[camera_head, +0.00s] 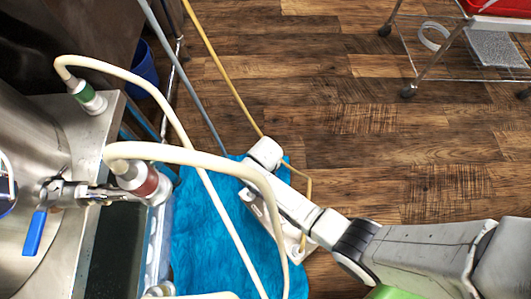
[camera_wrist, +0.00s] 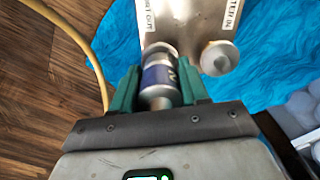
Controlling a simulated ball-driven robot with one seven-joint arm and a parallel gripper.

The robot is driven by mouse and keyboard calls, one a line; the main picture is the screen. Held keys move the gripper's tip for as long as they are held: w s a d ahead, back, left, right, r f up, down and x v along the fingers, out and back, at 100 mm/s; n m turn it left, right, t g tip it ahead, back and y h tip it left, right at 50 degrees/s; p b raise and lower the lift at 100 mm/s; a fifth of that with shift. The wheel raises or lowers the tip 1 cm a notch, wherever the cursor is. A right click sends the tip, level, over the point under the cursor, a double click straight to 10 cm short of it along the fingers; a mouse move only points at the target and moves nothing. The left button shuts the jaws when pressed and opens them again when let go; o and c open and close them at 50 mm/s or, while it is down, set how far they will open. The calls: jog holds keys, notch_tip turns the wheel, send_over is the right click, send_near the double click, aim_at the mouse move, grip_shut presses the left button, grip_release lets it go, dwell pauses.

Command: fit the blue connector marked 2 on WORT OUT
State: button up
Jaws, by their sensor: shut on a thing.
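In the wrist view, my gripper (camera_wrist: 158,68) has its green fingers shut on the sides of a metal connector with a blue band (camera_wrist: 159,78), on which a white mark partly shows. Beyond it is a metal plate (camera_wrist: 193,22) with two labels, partly cut off, reading "RT OUT" on the left and "TER IN" on the right. The connector lines up with the port under the OUT label and its far end meets or overlaps it; I cannot tell whether it is seated. A bare round port (camera_wrist: 219,58) sits under the IN label. In the head view, the connector is not distinguishable.
A blue towel (camera_head: 205,225) lies below. Pale hoses cross over it, ending in green-banded (camera_head: 88,96) and red-banded (camera_head: 144,182) connectors. A yellow hose (camera_head: 228,75) runs behind my arm. A steel vessel with a blue-handled valve (camera_head: 35,232) stands left; a wheeled cart (camera_head: 440,60) stands upper right.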

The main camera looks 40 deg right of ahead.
jog(key=shift+f, duration=0.25)
jog(key=o, duration=1.2)
jog(key=shift+o, duration=0.2)
notch_tip(320, 180, up, 11)
jog(key=p, duration=0.6)
jog(key=shift+f, duration=0.1)
